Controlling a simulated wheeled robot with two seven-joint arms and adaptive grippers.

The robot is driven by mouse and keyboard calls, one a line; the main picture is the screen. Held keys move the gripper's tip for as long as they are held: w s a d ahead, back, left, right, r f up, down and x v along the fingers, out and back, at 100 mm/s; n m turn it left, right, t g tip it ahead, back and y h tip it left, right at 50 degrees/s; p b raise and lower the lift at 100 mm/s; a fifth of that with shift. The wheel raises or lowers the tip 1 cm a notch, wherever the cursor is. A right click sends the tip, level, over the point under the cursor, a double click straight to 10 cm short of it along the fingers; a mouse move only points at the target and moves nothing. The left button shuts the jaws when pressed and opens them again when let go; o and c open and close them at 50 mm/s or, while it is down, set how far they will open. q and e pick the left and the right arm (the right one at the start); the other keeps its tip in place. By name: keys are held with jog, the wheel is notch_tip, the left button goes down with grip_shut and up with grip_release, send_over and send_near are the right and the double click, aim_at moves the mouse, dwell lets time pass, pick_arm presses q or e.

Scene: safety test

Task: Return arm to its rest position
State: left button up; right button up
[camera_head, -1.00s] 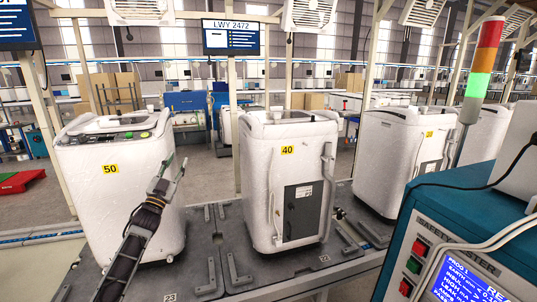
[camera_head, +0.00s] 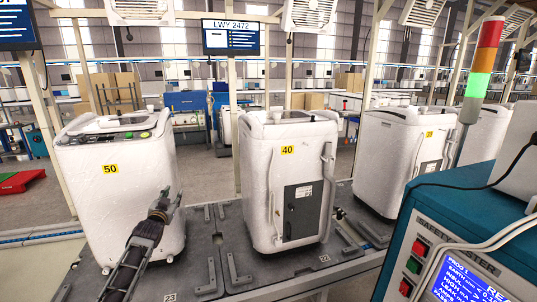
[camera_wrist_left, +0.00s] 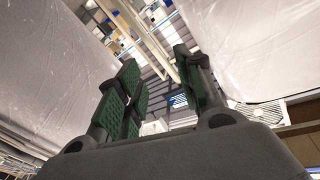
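My left arm comes in from the bottom left of the head view. Its gripper (camera_head: 172,197) is in front of the white machine labelled 50 (camera_head: 115,205), near its right lower side. In the left wrist view the two green-padded fingers of the gripper (camera_wrist_left: 162,88) stand apart with nothing between them. I cannot tell whether the gripper touches the machine. My right arm and gripper are not in view.
A white machine labelled 40 (camera_head: 255,190) stands to the right on the grey line. More white machines (camera_head: 398,160) follow. A teal tester (camera_head: 450,215) with buttons and a screen fills the lower right, beside a lit signal tower (camera_head: 482,70).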

pick_arm(q)
jog(key=s+d+f+g, duration=0.15)
jog(key=s+f, duration=0.35)
jog(key=f, duration=0.8)
jog(key=s+d+f+g, duration=0.1)
jog(key=s+f+g, duration=0.3)
jog(key=f, duration=1)
jog(key=s+d+f+g, duration=0.1)
jog(key=s+f, duration=0.5)
jog(key=f, duration=0.7)
jog(key=s+d+f+g, duration=0.3)
jog(key=s+f+g, duration=0.1)
jog(key=s+f, duration=1.65)
jog(key=s+d+f+g, duration=0.2)
jog(key=s+f, duration=0.2)
jog(key=s, duration=0.9)
jog(key=s+d+f+g, duration=0.2)
jog(key=s+f, duration=0.3)
jog(key=s, duration=0.9)
jog(key=s+d+f+g+h, duration=0.1)
jog(key=s+f, duration=0.4)
jog(key=s, duration=0.9)
jog(key=shift+s+d+f+n+g, duration=0.25)
jog(key=shift+d+n+g, duration=0.25)
jog(key=shift+g, duration=0.35)
jog(key=shift+s, duration=0.15)
